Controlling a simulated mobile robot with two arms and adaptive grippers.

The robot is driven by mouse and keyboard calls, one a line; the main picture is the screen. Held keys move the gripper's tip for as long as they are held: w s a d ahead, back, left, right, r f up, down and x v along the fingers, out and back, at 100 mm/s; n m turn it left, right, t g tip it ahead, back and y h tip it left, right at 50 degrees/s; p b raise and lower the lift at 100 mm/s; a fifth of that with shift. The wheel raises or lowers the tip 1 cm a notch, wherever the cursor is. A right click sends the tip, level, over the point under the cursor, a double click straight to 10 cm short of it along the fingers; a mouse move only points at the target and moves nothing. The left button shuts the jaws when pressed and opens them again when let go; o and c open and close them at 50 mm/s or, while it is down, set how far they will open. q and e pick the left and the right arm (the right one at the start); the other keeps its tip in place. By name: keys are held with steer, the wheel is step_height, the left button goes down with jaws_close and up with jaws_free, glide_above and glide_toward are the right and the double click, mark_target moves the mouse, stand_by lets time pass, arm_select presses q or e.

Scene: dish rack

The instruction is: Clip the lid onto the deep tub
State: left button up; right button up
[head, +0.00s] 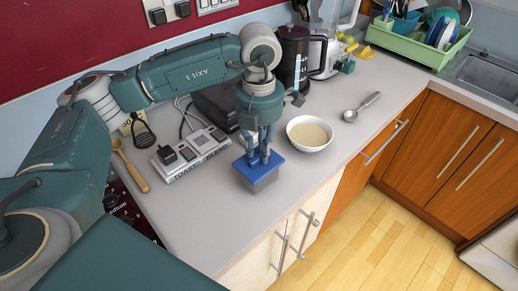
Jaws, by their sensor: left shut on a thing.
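The blue lid (242,170) lies flat over the deep tub (266,183), a small grey box on the counter near its front edge. My left gripper (258,159) points straight down from above and is shut on the lid's top. Only a little of the tub's side shows below the lid. I cannot tell whether the lid is pressed fully onto the rim or sits just above it. My right gripper is not in view.
A white bowl (309,133) with pale contents stands close on the right. A labelled switch box (190,153) and a wooden spoon (131,166) lie left. A metal ladle (361,107), dark kettle (293,58) and green dish rack (414,44) are farther back. The counter in front left is clear.

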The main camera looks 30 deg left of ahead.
arm_select(q)
steer(key=shift+f, duration=0.15)
steer(key=o, duration=1.5)
steer(key=shift+r+p, duration=1.95)
steer(key=shift+r, duration=1.65)
steer(key=shift+f, duration=0.1)
